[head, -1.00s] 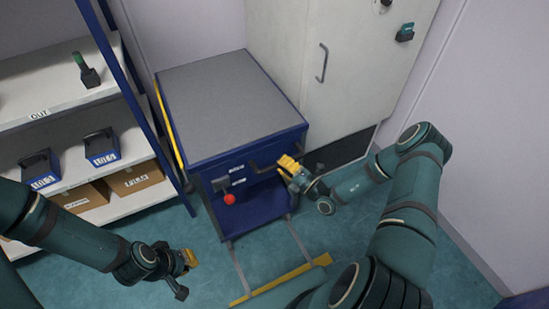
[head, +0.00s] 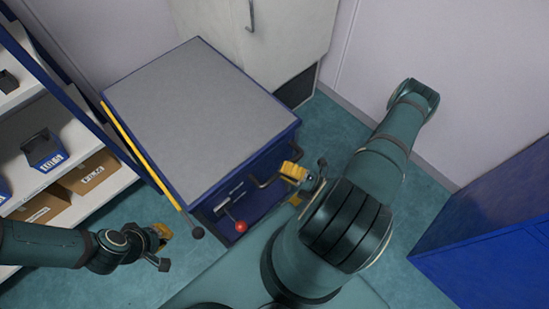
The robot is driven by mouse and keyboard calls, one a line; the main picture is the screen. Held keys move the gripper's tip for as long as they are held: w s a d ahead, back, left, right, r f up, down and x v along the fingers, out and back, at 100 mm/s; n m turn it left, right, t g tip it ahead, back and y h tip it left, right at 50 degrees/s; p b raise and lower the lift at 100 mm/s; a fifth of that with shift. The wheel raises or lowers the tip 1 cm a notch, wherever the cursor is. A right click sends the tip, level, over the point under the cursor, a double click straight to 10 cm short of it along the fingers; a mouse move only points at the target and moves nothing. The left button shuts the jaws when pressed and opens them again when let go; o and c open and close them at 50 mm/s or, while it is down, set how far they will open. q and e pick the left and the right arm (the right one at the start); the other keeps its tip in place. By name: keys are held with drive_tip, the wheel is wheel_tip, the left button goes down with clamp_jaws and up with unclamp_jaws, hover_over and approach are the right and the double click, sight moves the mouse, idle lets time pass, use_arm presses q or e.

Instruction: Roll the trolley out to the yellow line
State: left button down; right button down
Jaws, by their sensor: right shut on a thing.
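The trolley (head: 200,115) is a blue cart with a flat grey top, standing between the shelving and the cabinet. Its front carries a red knob (head: 241,227) and a bent dark handle (head: 265,181). My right gripper (head: 292,173) is shut on this handle at the trolley's front right. My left gripper (head: 161,236), with yellow fingertips, is in front of the shelving, left of the trolley and apart from it; its opening is unclear. The yellow floor line does not show now; my own body covers floor in front of the trolley.
Shelving (head: 60,128) with dark bins and cardboard boxes stands close on the left, with a yellow strip (head: 140,153) along the trolley's left side. A pale cabinet (head: 265,40) is behind. A blue unit (head: 490,235) stands at the right. Floor between it and the trolley is partly clear.

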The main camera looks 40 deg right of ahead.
drive_tip(key=shift+s+r, duration=0.1)
drive_tip(key=shift+s, duration=0.25)
drive_tip(key=c, duration=0.9)
unclamp_jaws()
drive_tip(key=shift+o, duration=0.2)
drive_tip(key=v, duration=1.2)
